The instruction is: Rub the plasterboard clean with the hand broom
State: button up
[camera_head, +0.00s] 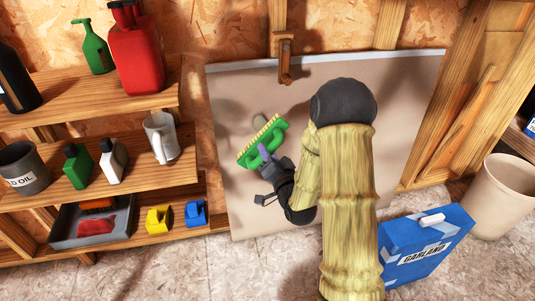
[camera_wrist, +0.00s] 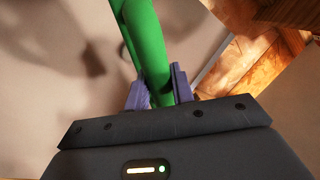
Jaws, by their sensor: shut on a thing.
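The hand broom (camera_head: 258,150) is green with pale yellow bristles. My gripper (camera_head: 268,163) is shut on its green handle, which also shows between the two purple fingers in the wrist view (camera_wrist: 150,45). The plasterboard (camera_head: 400,95) is a large beige sheet leaning on the back wall. The broom is in front of its left half, bristles to the upper left; I cannot tell whether they touch it. My arm hides the board's middle.
Wooden shelves (camera_head: 130,102) with bottles, a mug and a tray stand close on the left. A wooden latch (camera_head: 285,60) hangs over the board's top edge. A blue box (camera_head: 425,245) and a beige bin (camera_head: 497,195) stand at the right.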

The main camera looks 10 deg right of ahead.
aim_at(262, 139)
jog(key=shift+w+f+p, duration=0.2)
jog(key=shift+w+p, duration=0.3)
jog(key=shift+w, duration=2.4)
jog(key=shift+x, duration=1.1)
jog(key=shift+d+f, duration=0.15)
jog(key=shift+d, duration=0.25)
jog(key=shift+d, duration=1.85)
jog(key=shift+a+b, duration=0.45)
jog(key=shift+a, duration=1.55)
jog(key=shift+s, duration=0.15)
jog(key=shift+a+r+b+v, duration=0.1)
jog(key=shift+a+b+v, duration=0.05)
jog(key=shift+v, duration=0.8)
jog(key=shift+a+r+b+v, duration=0.1)
jog(key=shift+a+b+v, duration=0.1)
jog(key=shift+v, duration=0.75)
jog(key=shift+a+r+b+v, duration=0.1)
jog(key=shift+a+v, duration=0.05)
jog(key=shift+v, duration=0.8)
